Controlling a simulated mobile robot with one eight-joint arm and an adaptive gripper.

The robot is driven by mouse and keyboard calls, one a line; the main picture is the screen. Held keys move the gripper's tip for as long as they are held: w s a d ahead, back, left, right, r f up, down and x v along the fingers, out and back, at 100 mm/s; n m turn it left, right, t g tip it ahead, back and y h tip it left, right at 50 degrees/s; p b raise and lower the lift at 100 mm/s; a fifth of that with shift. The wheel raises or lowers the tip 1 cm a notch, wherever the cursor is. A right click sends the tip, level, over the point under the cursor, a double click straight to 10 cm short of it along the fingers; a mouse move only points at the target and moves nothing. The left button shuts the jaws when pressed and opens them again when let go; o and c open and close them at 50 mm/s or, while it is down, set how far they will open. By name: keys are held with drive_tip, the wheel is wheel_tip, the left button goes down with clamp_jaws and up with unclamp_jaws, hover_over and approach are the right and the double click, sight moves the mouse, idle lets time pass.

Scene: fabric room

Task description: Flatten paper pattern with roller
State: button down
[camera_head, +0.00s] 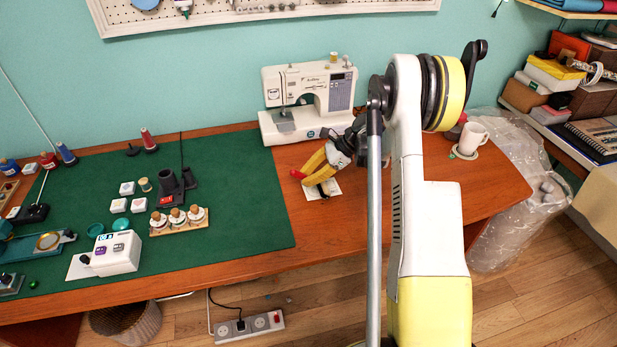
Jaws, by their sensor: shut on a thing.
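The paper pattern (331,191) is a small pale sheet lying on the bare wooden table, just right of the green mat and in front of the sewing machine. My gripper (309,175), with yellow fingers and a red tip, reaches down over the sheet's far left part. It is shut on a small, mostly hidden thing, which I take to be the roller (322,188); a dark bit of it shows low over the paper. I cannot tell whether the roller touches the paper. My arm and the fingers hide part of the sheet's surroundings.
A white sewing machine (309,104) stands close behind my gripper. The green mat (240,225) holds a rack of spools (178,220), a white box (115,254) and dark holders (175,187). A white mug (472,137) stands at the right. Bare wood lies in front of the paper.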

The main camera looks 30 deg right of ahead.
sight(301, 175)
drive_tip(key=shift+a, duration=0.15)
drive_tip(key=shift+w+a, duration=0.25)
drive_tip(key=shift+a, duration=0.5)
drive_tip(key=shift+a, duration=0.1)
drive_tip(key=shift+w+a+b, duration=0.2)
drive_tip(key=shift+a+b, duration=0.2)
drive_tip(key=shift+a, duration=0.4)
drive_tip(key=shift+a, duration=0.1)
drive_tip(key=shift+w+a, duration=0.25)
drive_tip(key=shift+a, duration=0.55)
